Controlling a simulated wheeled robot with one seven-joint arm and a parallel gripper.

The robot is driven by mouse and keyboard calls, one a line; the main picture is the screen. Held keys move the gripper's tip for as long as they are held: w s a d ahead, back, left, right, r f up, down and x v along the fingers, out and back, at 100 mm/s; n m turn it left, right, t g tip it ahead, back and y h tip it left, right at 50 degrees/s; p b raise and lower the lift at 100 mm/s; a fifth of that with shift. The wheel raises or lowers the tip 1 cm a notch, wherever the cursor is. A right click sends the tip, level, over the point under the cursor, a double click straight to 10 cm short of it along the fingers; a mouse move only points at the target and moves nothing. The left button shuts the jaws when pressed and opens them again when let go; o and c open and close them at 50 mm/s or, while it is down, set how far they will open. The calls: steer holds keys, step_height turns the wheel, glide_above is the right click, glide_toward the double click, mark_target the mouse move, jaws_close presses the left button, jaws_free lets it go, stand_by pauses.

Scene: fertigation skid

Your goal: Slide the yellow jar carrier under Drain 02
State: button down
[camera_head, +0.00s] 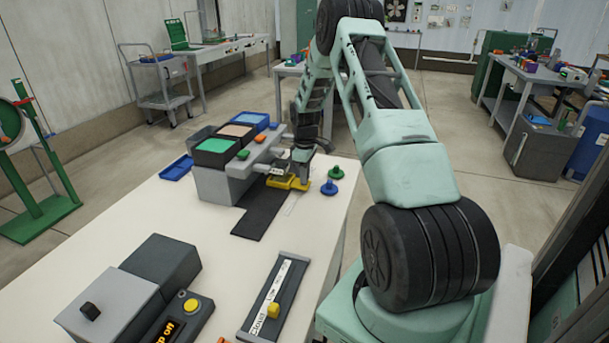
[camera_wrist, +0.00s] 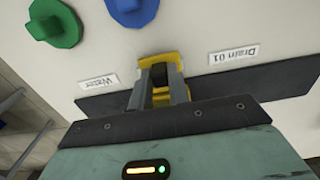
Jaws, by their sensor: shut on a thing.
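The yellow jar carrier (camera_head: 279,182) sits low on the white bench, at the dark strip in front of the grey skid block. In the wrist view its yellow end (camera_wrist: 157,60) shows between and beyond my fingers. My gripper (camera_wrist: 161,82) is shut on the carrier; in the head view my gripper (camera_head: 301,158) is over it and hides part of it. In the wrist view the carrier lies between the Water label (camera_wrist: 98,82) and the Drain 01 label (camera_wrist: 234,56). I cannot make out a Drain 02 label in either view.
A dark strip (camera_head: 262,212) runs along the bench top toward me. Blue (camera_head: 329,188) and green (camera_head: 336,173) knobs stand right of the carrier. Open-topped tanks (camera_head: 214,151) stand on the skid. A grey box (camera_head: 162,262) and a slider panel (camera_head: 271,300) are at the front.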

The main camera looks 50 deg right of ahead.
steer(key=shift+w+d, duration=0.1)
steer(key=shift+d, duration=0.05)
steer(key=c, duration=1.3)
jaws_free()
steer(key=shift+r, duration=0.1)
step_height(320, 180, up, 17)
steer(key=shift+r+b, duration=0.15)
steer(key=shift+b, duration=0.45)
